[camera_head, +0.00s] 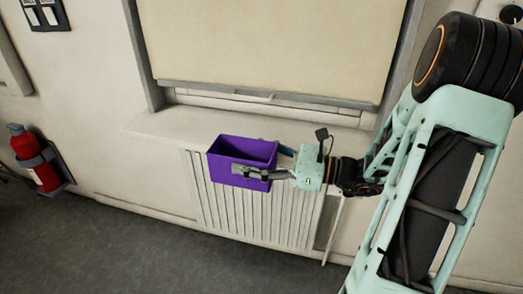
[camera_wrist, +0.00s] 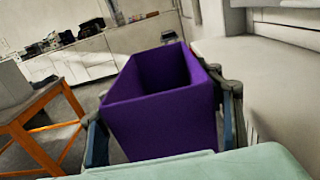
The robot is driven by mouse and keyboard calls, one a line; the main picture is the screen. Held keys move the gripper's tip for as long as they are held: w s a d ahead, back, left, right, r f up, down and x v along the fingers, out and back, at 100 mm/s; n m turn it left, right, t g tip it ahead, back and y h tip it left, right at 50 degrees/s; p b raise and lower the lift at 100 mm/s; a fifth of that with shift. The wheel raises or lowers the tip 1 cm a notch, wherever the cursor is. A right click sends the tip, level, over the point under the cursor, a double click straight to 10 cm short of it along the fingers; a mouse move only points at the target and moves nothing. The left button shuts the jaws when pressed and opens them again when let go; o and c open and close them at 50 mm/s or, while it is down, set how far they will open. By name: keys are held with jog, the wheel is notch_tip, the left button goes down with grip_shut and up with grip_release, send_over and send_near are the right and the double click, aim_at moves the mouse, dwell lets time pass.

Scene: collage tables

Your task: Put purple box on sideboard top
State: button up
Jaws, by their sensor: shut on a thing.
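The purple box (camera_head: 227,172) is an open-topped rectangular bin. My gripper (camera_head: 262,162) is shut on it, with one finger along its near side and the other mostly hidden behind it. In the wrist view the purple box (camera_wrist: 165,122) sits between the two fingers (camera_wrist: 163,130), its open top facing up and slightly tilted. It looks empty in the part I can see. In the wrist view, a long low pale cabinet (camera_wrist: 84,62) at the back left may be the sideboard; several dark items stand on its top.
In the head view a window sill (camera_head: 165,124) and a white radiator (camera_head: 285,212) are close behind the box. A red fire extinguisher (camera_head: 26,152) hangs at left. In the wrist view a wooden table (camera_wrist: 45,105) stands at left. Grey floor (camera_head: 130,250) in front is clear.

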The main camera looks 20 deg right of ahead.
aim_at(245, 139)
jog(key=shift+r+p, duration=0.5)
jog(key=shift+p, duration=0.4)
jog(key=w+r+p, duration=0.1)
jog(key=p, duration=0.3)
jog(key=w+r+p, duration=0.1)
jog(key=p, duration=0.3)
jog(key=shift+a+r, duration=0.15)
jog(key=shift+r, duration=0.2)
jog(key=w+a+r+p, duration=0.1)
jog(key=p, duration=0.8)
jog(key=shift+w+a+t, duration=0.15)
jog(key=shift+t, duration=0.15)
jog(key=shift+f+p, duration=0.1)
jog(key=shift+p, duration=0.2)
